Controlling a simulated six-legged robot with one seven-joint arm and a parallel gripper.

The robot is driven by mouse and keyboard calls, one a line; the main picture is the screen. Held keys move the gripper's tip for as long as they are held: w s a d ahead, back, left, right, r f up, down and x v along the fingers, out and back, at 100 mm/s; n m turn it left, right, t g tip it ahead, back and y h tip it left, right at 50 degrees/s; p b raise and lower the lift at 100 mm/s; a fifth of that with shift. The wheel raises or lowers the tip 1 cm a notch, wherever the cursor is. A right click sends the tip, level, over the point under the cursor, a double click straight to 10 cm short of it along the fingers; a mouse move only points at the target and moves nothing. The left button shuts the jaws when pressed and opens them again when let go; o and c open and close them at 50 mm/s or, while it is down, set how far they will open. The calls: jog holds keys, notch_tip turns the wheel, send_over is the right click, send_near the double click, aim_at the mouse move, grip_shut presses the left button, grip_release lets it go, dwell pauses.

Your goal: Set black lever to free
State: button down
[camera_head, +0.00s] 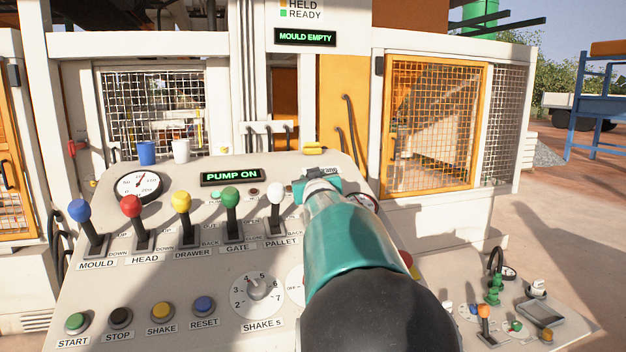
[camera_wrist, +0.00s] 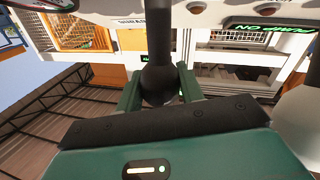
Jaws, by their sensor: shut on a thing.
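The black lever (camera_wrist: 159,35), with a round black knob at its end, shows in the middle of the wrist view. My gripper (camera_wrist: 160,86) has its two green fingers on either side of the knob, shut on it. In the head view my gripper (camera_head: 318,183) is at the upper right of the sloping control panel (camera_head: 150,275). My teal arm hides the black lever there, so its setting and label cannot be read.
Blue, red, yellow, green and white levers stand in a row left of my arm, with the white lever (camera_head: 275,196) closest. A lit display (camera_head: 231,176) reads PUMP ON; another (camera_head: 305,37) reads MOULD EMPTY. Blue (camera_head: 147,152) and white (camera_head: 181,150) cups stand behind the panel.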

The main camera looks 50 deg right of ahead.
jog(key=shift+s+a+f, duration=0.1)
jog(key=shift+s+a, duration=0.25)
jog(key=shift+s, duration=0.3)
jog(key=s+a+f+t+h, duration=0.1)
jog(key=s+a+f, duration=0.2)
jog(key=s, duration=0.3)
jog(key=shift+s+a+f, duration=0.35)
jog(key=shift+s+f, duration=0.05)
jog(key=shift+f, duration=0.3)
jog(key=c, duration=0.9)
grip_release()
